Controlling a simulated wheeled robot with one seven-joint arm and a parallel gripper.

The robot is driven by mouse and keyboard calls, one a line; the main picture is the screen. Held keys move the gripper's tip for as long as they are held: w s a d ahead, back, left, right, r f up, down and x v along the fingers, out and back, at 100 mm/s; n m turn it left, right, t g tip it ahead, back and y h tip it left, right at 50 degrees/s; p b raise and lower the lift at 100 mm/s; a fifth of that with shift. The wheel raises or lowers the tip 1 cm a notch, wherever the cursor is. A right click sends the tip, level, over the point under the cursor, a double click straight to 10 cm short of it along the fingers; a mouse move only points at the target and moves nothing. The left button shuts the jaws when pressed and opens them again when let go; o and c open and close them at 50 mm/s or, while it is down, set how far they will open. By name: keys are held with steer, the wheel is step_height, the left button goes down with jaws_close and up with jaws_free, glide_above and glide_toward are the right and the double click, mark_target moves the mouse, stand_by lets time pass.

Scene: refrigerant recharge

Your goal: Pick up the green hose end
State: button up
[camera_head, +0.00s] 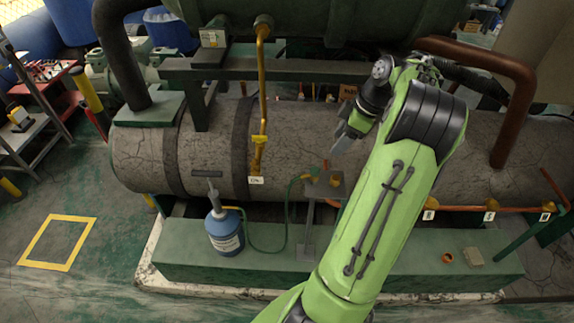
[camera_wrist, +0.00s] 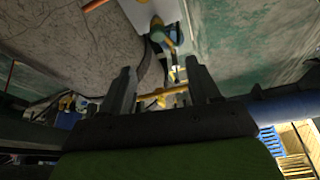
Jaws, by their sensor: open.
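The green hose (camera_head: 250,243) runs from a blue gas cylinder (camera_head: 225,232) up to a small metal stand (camera_head: 309,222). Its end (camera_head: 303,177) lies at the left edge of the stand's top, by a brass fitting. My gripper (camera_head: 342,143) is above and slightly right of the stand top, apart from the hose end, with empty jaws. In the wrist view my two fingers (camera_wrist: 162,88) stand apart. A pale plate with a yellow and greenish fitting (camera_wrist: 158,34) shows beyond them; I cannot tell surely whether that fitting is the hose end.
A large grey horizontal tank (camera_head: 215,145) lies behind the stand. A yellow pipe (camera_head: 262,90) drops to a valve above the tank. The green base (camera_head: 370,262) carries an orange ring (camera_head: 447,258) and a small pale block (camera_head: 473,256). Yellow floor marking (camera_head: 58,243) lies at left.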

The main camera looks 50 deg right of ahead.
mark_target(316, 169)
steer(key=b+x, duration=0.3)
steer(key=x, duration=0.8)
steer(key=shift+s+d+f, duration=0.1)
steer(key=shift+s+d, duration=0.05)
steer(key=shift+d, duration=0.05)
steer(key=x, duration=0.5)
steer(key=shift+b, duration=0.35)
steer(key=shift+r, duration=0.2)
